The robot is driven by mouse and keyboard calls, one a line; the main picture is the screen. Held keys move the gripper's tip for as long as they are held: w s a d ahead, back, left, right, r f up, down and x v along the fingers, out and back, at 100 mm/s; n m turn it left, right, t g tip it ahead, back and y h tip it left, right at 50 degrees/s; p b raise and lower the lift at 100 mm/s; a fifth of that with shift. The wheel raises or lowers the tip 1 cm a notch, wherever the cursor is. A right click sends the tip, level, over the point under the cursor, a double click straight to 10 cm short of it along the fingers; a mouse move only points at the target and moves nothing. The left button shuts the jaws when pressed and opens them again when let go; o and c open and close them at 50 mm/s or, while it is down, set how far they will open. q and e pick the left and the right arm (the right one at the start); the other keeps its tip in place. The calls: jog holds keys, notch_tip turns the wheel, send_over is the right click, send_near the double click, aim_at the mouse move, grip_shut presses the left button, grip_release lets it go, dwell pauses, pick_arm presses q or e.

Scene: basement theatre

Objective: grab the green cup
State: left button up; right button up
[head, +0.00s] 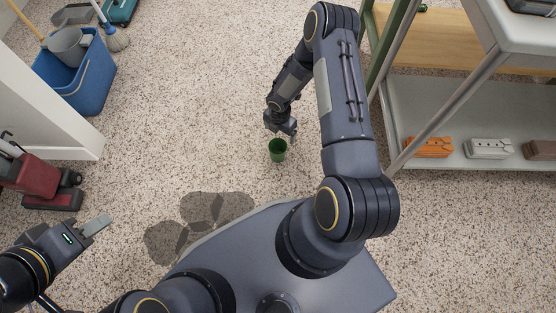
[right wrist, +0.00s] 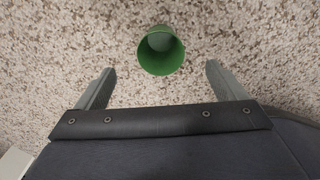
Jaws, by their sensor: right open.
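A small green cup (head: 278,150) stands on the speckled floor in front of my base. My right gripper (head: 282,132) is right beside the cup, on its far side in the head view. In the right wrist view the green cup (right wrist: 161,52) lies beyond the fingertips, roughly centred between the lines of the two fingers. My right gripper (right wrist: 158,80) is open with nothing between its fingers. My left gripper (head: 98,226) is at the lower left, far from the cup; its fingers overlap in this view and I cannot tell the gap.
A metal shelf (head: 478,120) with orange, white and brown boxes stands at the right. A blue mop bucket (head: 80,75) is at the upper left. A red machine (head: 38,180) and a white wall end (head: 50,110) are at the left. The floor around the cup is clear.

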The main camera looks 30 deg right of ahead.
notch_tip(320, 180, down, 7)
jog(key=a+n+b, duration=0.1)
jog(key=b, duration=0.4)
send_over(278, 148)
jog(key=s+a, duration=0.2)
jog(key=s, duration=0.1)
jog(key=f, duration=0.5)
jog(key=shift+w+d, duration=0.25)
pick_arm(q)
notch_tip(278, 148, down, 6)
jog(key=shift+r, duration=0.1)
pick_arm(e)
jog(key=c, duration=1.1)
jog(key=shift+o, duration=0.2)
jog(key=shift+r, duration=0.15)
